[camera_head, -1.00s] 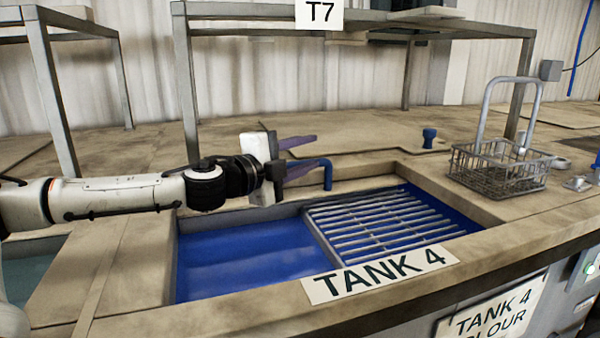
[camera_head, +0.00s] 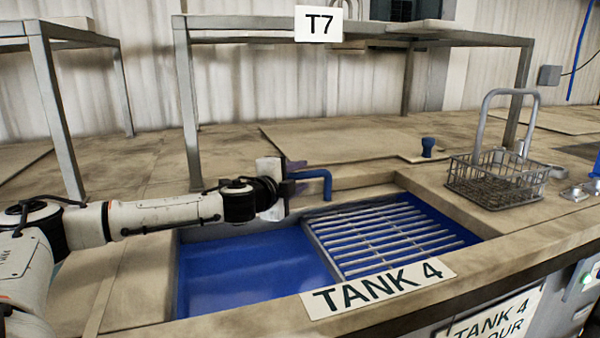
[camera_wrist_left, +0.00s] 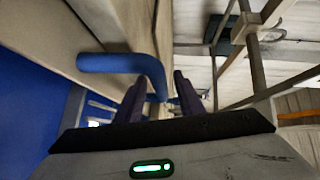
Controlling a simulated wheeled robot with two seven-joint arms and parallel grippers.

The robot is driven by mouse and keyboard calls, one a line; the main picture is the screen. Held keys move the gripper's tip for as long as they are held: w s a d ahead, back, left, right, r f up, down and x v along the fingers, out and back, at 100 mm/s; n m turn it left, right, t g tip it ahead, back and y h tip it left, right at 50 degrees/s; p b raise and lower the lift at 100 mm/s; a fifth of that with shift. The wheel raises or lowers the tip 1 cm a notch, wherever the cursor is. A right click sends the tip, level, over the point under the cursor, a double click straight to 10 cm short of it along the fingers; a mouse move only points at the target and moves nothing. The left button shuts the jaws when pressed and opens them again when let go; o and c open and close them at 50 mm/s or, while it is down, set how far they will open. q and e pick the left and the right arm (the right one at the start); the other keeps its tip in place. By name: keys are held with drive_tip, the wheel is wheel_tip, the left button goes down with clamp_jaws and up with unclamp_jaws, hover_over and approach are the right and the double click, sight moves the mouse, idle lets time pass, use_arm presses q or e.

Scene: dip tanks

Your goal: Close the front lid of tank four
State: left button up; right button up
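Tank four is the open basin (camera_head: 185,270) with the TANK 4 label (camera_head: 378,288) on its front rim. It holds blue liquid (camera_head: 250,270), and a metal bar rack (camera_head: 385,235) covers its right part. A flat, lid-like panel (camera_head: 340,142) lies on the deck behind the tank, with a dark blue knob (camera_head: 428,147) at its right front. My left gripper (camera_head: 297,176) is above the tank's back edge, at the bent blue pipe (camera_head: 318,174). In the left wrist view its fingers (camera_wrist_left: 162,100) are apart, with the pipe (camera_wrist_left: 120,63) close to them; contact is unclear. My right gripper is out of view.
A wire basket (camera_head: 500,180) with a tall handle stands on the deck right of the tank. A metal frame (camera_head: 185,110) with a T7 sign (camera_head: 318,23) rises behind.

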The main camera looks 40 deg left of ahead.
use_arm(q)
drive_tip(key=shift+w+a, duration=0.1)
drive_tip(key=shift+w, duration=0.2)
clamp_jaws()
drive_tip(key=shift+f, duration=0.1)
